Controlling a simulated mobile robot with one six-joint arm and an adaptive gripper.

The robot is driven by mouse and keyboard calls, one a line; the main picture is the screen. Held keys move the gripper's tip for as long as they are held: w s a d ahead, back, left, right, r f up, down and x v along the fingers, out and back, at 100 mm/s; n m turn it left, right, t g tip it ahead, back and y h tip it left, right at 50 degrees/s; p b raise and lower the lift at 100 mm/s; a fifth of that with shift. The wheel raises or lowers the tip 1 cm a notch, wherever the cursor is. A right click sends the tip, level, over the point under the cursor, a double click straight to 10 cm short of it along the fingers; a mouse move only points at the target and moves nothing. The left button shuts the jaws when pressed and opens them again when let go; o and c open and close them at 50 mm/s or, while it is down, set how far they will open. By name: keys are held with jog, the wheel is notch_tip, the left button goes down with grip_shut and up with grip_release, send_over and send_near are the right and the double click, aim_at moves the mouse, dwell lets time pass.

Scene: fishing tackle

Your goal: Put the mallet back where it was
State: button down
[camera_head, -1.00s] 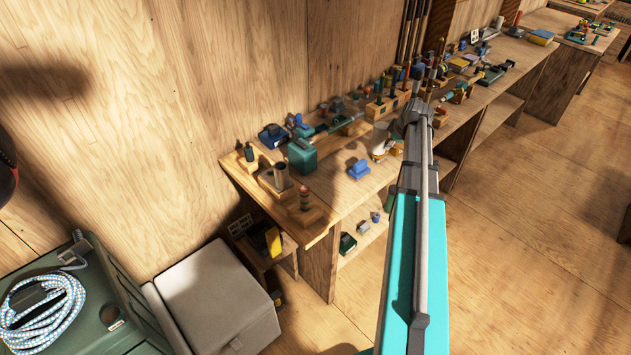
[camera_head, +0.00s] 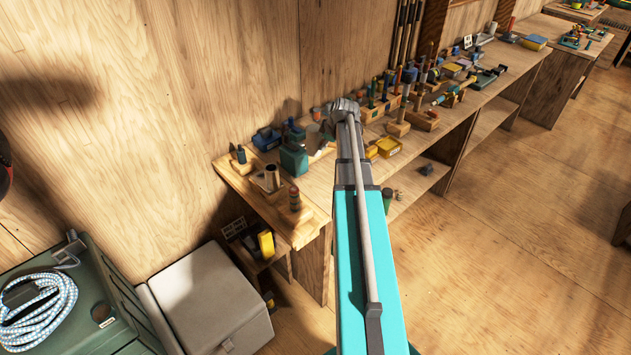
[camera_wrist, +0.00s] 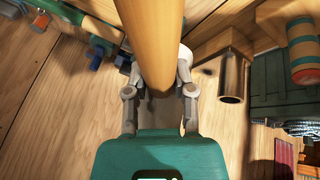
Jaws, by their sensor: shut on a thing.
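A round, light wooden handle, which I take to be the mallet's (camera_wrist: 157,45), runs down the middle of the wrist view between my fingers. Its head cannot be made out. My gripper (camera_wrist: 160,92) is shut on this handle, one grey finger on each side. In the head view my gripper (camera_head: 315,140) is small and partly hidden at the far end of my arm, over the near part of the workbench (camera_head: 318,185). A metal tube (camera_head: 271,178) stands in a wooden block at the bench's near end; it also shows right of my gripper in the wrist view (camera_wrist: 232,75).
A green box (camera_head: 293,159) and a blue item (camera_head: 267,138) are close to my gripper. A grey box (camera_head: 210,300) stands on the floor.

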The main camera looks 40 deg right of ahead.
jog(key=shift+s+d, duration=0.15)
jog(key=shift+s, duration=0.15)
jog(key=s+a+f+m+b, duration=0.1)
jog(key=s+a, duration=0.6)
jog(key=s, duration=0.4)
jog(key=shift+a+f+m+h, duration=0.25)
jog(key=shift+a+m+h, duration=0.05)
jog(key=shift+a+h, duration=0.1)
jog(key=shift+w+b, duration=0.1)
jog(key=shift+b, duration=0.2)
jog(key=w+d+f+b, duration=0.2)
jog(key=w+f+b, duration=0.1)
jog(key=w+d+f+b, duration=0.3)
jog(key=w, duration=0.1)
jog(key=w+d+f+b, duration=0.3)
jog(key=shift+w, duration=0.2)
jog(key=shift+f, duration=0.15)
